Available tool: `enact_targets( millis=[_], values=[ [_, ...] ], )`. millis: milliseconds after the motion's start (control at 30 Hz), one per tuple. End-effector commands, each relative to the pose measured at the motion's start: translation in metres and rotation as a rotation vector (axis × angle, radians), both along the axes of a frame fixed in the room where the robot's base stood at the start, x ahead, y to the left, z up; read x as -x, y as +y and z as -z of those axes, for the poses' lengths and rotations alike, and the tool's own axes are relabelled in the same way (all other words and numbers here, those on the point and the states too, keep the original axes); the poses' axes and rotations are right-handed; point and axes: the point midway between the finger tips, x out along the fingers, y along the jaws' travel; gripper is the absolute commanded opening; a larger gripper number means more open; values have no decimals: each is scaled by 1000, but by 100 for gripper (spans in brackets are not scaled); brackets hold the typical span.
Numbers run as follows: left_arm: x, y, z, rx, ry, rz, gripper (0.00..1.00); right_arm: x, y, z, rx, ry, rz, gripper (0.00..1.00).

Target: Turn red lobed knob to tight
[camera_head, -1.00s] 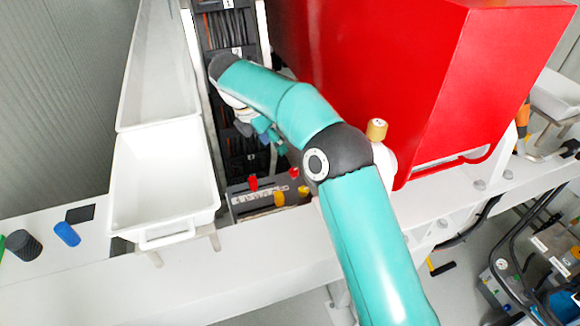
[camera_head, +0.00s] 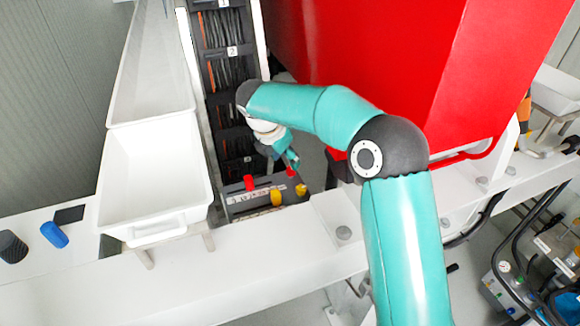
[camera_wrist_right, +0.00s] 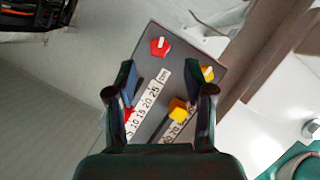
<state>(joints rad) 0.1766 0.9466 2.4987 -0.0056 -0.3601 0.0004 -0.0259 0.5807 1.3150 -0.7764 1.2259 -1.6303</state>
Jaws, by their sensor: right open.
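A dark panel (camera_head: 240,205) with printed scales carries red and yellow knobs. One red knob (camera_head: 249,183) is at its left and another red knob (camera_head: 291,172) at its back right. In the right wrist view, one red knob (camera_wrist_right: 160,46) shows an angular, lobed outline and a pale mark, beyond the fingertips. The other red knob (camera_wrist_right: 129,113) is partly hidden behind the left finger. My right gripper (camera_head: 290,160) is open and empty above the panel's back right; its two fingers also show in the right wrist view (camera_wrist_right: 166,82). My left gripper is out of view.
Two yellow knobs (camera_head: 276,198) (camera_head: 301,190) sit close to the red ones. A white tray (camera_head: 152,235) stands left of the panel, and a large red housing (camera_head: 390,60) rises behind my right arm. A cable rack (camera_head: 232,90) runs behind the panel.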

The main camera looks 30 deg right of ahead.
Motion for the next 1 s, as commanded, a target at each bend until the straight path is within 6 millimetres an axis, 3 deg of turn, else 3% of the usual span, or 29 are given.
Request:
enact_targets(
  millis=[100, 300, 700, 767, 1000],
  values=[
    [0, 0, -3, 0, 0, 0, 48, -2, -9, 21, 1, 5, 1, 53],
    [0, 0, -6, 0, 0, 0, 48, -6, -18, 44, 0, 1, 2, 53],
    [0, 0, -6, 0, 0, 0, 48, -7, -20, 51, 1, -1, 0, 53],
    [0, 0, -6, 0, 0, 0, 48, -7, -20, 51, 1, -1, 0, 46],
    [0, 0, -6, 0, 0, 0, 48, -7, -20, 51, 1, -1, 0, 6]
  ],
)
